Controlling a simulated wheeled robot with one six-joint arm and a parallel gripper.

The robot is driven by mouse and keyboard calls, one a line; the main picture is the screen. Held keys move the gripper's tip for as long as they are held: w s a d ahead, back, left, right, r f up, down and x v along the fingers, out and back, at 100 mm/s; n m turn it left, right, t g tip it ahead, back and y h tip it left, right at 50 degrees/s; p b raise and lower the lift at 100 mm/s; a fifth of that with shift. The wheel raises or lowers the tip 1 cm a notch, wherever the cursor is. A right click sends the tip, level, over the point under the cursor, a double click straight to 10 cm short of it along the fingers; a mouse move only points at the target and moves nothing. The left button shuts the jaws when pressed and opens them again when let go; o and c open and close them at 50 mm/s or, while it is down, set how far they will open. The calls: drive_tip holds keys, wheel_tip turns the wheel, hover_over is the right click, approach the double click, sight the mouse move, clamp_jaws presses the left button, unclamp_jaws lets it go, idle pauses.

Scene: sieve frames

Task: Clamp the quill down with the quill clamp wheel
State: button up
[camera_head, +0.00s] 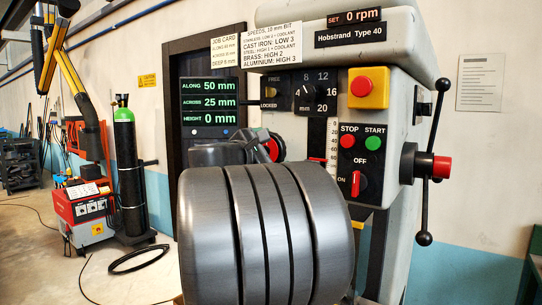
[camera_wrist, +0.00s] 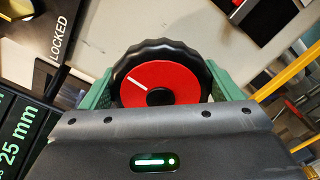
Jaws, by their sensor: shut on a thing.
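The quill clamp wheel (camera_wrist: 185,72) has a red face with a short white line and a black scalloped rim. In the wrist view, the line points up and left. My gripper (camera_wrist: 158,92) has green fingers, one on each side of the wheel, shut on its rim. In the head view, the wheel (camera_head: 273,148) shows as a red patch beside my dark gripper (camera_head: 258,150), below the FREE/LOCKED label (camera_head: 269,98). My large grey arm link covers what lies below. I cannot make out the quill.
The drill head carries a numbered dial (camera_head: 305,92), a yellow box with a red button (camera_head: 368,88), stop and start buttons, and a red on/off switch (camera_head: 357,184). A lever (camera_head: 432,160) sticks out at right. The readout (camera_head: 208,101) is at left. The welding cart (camera_head: 90,210) stands farther back.

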drive_tip(key=m+b, duration=0.1)
drive_tip(key=b, duration=0.1)
drive_tip(key=f+m+b, duration=0.1)
drive_tip(key=m+b, duration=0.1)
drive_tip(key=b, duration=0.1)
drive_tip(key=m+b, duration=0.5)
drive_tip(key=shift+b, duration=0.3)
drive_tip(key=m+b, duration=0.7)
drive_tip(key=m, duration=0.2)
drive_tip(key=shift+f+b, duration=0.1)
drive_tip(key=shift+b, duration=0.25)
drive_tip(key=m+b, duration=0.2)
drive_tip(key=m, duration=0.2)
drive_tip(key=shift+w+a+m+b, duration=0.1)
drive_tip(key=shift+a+m+b, duration=0.05)
drive_tip(key=shift+m+b, duration=0.15)
drive_tip(key=m+b, duration=0.2)
drive_tip(key=m, duration=0.2)
drive_tip(key=m+b, duration=0.1)
drive_tip(key=m, duration=0.4)
drive_tip(key=shift+w+a, duration=0.1)
drive_tip(key=shift+m+b, duration=0.55)
drive_tip(key=shift+m, duration=1.35)
